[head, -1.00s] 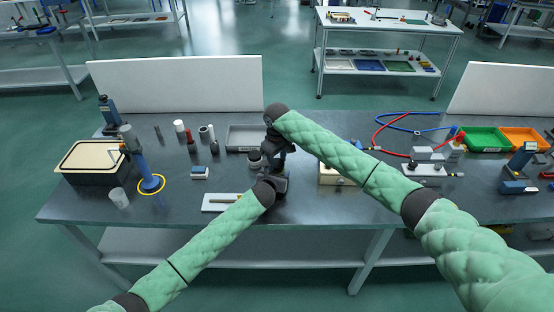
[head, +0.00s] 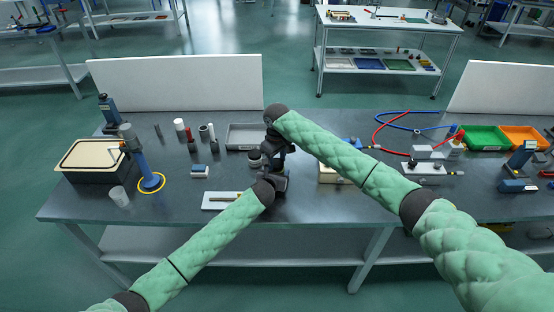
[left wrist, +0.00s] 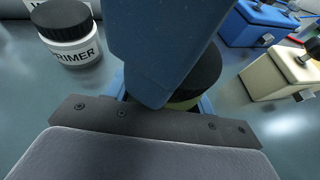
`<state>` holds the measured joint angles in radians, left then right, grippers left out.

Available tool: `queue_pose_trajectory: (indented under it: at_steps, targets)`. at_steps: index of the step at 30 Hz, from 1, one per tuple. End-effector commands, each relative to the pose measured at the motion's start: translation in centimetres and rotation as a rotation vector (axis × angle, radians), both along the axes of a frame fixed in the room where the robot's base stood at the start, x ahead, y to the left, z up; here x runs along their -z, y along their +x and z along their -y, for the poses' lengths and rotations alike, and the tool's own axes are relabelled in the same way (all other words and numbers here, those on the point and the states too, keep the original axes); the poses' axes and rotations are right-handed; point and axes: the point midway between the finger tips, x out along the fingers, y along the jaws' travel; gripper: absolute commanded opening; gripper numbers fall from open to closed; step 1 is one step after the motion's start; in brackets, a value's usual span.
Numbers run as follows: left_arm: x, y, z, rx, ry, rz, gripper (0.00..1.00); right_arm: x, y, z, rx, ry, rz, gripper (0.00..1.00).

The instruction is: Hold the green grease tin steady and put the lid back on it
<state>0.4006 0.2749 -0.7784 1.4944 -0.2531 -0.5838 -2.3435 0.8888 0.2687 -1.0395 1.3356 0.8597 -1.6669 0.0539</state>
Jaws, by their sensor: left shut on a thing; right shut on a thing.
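The green grease tin (left wrist: 181,104) shows only as a narrow green strip in the left wrist view, low between the blue fingers of my left gripper (left wrist: 163,100), which is shut on it. A dark round lid (left wrist: 207,72) is directly above the green strip. My right gripper's large blue finger (left wrist: 160,45) comes down from the top and covers much of the lid and tin; that gripper is shut on the lid. I cannot tell whether the lid is seated. In the head view, my right gripper (head: 281,160) is just above my left gripper (head: 279,182); both hide the tin.
A white primer jar (left wrist: 68,36) with a black lid stands close by, left in the wrist view. A cream box (left wrist: 280,72) with a dark knob is at the right. A grey tray (head: 245,137) lies behind the grippers.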

Motion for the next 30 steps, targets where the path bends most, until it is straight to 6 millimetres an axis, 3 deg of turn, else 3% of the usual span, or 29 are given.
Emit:
queue_pose_trajectory:
  at_steps: [15, 30]
  targets:
    - [-0.4, -0.1, 0.4, 0.006, -0.002, 0.008, 0.13, 1.6, -0.3, 0.5, 0.006, -0.011, -0.008, 0.27]
    - [-0.6, 0.0, 0.5, 0.008, -0.004, 0.011, 0.13, 1.2, -0.4, 0.6, 0.005, -0.018, -0.011, 0.27]
